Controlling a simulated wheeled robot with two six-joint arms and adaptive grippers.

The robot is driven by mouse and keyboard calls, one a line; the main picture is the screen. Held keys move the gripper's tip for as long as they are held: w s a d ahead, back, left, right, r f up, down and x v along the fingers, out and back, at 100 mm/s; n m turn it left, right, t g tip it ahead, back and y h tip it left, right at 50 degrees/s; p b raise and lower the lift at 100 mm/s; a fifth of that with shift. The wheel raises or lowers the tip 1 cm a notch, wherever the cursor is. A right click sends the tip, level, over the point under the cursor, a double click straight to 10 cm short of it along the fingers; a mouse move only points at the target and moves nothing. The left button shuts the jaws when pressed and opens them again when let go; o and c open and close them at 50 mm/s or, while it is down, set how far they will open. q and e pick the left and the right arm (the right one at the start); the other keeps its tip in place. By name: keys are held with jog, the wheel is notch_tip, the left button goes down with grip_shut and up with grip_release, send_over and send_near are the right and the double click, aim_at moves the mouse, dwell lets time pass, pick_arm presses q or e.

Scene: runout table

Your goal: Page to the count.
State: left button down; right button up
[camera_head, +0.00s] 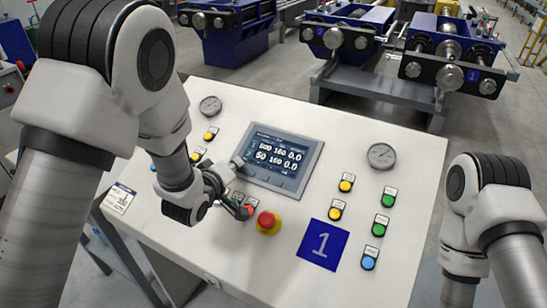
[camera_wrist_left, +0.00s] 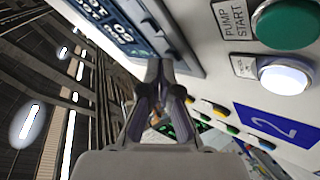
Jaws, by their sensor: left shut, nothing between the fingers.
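The sloped console's dark display (camera_head: 275,158) shows two rows of white figures, which look like 600 160 0.0 and 50 160 0.0. It also shows at the upper left of the left wrist view (camera_wrist_left: 112,28). My left gripper (camera_head: 238,163) is shut and empty, with its tips close to the display's lower left edge. The wrist view shows the shut fingers (camera_wrist_left: 155,68) by the display's frame; I cannot tell whether they touch it. Small buttons below the display, one red (camera_head: 248,210), are partly hidden by my left wrist. My right gripper is out of view.
A red emergency stop (camera_head: 267,222) on a yellow base stands below the display. Yellow, green and blue buttons (camera_head: 388,200) line the right side. A blue plate marked 1 (camera_head: 323,245) and a gauge (camera_head: 382,155) are on the panel. Blue machinery (camera_head: 345,38) stands behind.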

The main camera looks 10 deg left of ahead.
pick_arm(q)
jog(key=shift+f, duration=0.2)
jog(key=shift+s+a+r+p, duration=0.1)
jog(key=shift+s+r+p, duration=0.05)
jog(key=shift+r+p, duration=0.45)
jog(key=shift+s+r, duration=0.2)
jog(key=shift+r, duration=0.05)
jog(key=shift+r, duration=0.1)
jog(key=shift+r+p, duration=0.3)
jog(key=shift+p, duration=0.05)
jog(key=r+p, duration=0.1)
jog(key=s+r+p, duration=0.1)
jog(key=r, duration=0.1)
jog(key=s+a+r+p, duration=0.1)
jog(key=shift+s+r, duration=0.2)
jog(key=shift+r, duration=0.1)
